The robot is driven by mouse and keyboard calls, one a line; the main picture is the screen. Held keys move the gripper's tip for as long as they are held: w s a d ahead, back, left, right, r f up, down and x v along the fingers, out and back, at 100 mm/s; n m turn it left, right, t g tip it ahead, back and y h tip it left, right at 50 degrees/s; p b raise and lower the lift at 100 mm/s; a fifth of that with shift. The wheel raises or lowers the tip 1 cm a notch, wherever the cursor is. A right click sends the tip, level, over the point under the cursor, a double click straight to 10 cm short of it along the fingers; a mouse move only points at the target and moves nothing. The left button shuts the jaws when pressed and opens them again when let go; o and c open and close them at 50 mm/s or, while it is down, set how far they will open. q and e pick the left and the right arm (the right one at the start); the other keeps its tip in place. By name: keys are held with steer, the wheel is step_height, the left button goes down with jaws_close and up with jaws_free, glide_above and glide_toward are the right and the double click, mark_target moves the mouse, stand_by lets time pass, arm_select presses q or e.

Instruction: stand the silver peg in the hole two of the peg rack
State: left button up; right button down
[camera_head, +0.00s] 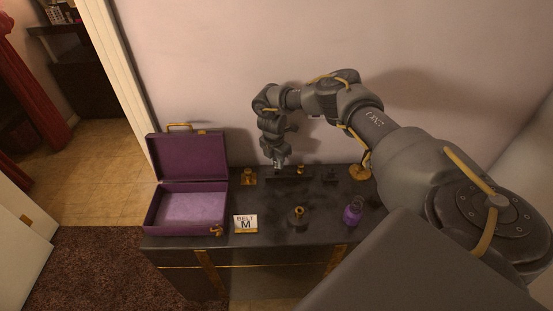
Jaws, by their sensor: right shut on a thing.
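My right gripper (278,155) points down above the left part of a dark, low block, the peg rack (288,178), at the back of the table. It is shut on a small pale-grey thing, seemingly the silver peg (279,165), most of which the fingers hide. The peg looks roughly upright, and I cannot tell whether its lower end is in a hole. A small brass peg (301,168) stands at the right part of the rack. The hole numbers are too small to read. My left gripper is out of view.
An open purple case (186,207) stands at the table's left. A "BELT M" sign (245,224), a dark round piece with a brass top (298,216) and a purple bottle (353,211) stand in front. Brass pieces (248,177) (360,172) flank the rack.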

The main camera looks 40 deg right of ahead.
mark_target(276, 160)
steer(key=shift+p, duration=0.6)
stand_by(1.1)
steer(key=shift+f+b, duration=0.95)
steer(key=shift+f, duration=0.5)
steer(key=c, duration=1.2)
jaws_free()
steer(key=shift+r, duration=0.1)
steer(key=r, duration=0.6)
steer(key=a+r, duration=0.1)
steer(key=r, duration=0.2)
steer(key=shift+a, duration=0.1)
steer(key=shift+s+r, duration=0.1)
steer(key=shift+r, duration=0.7)
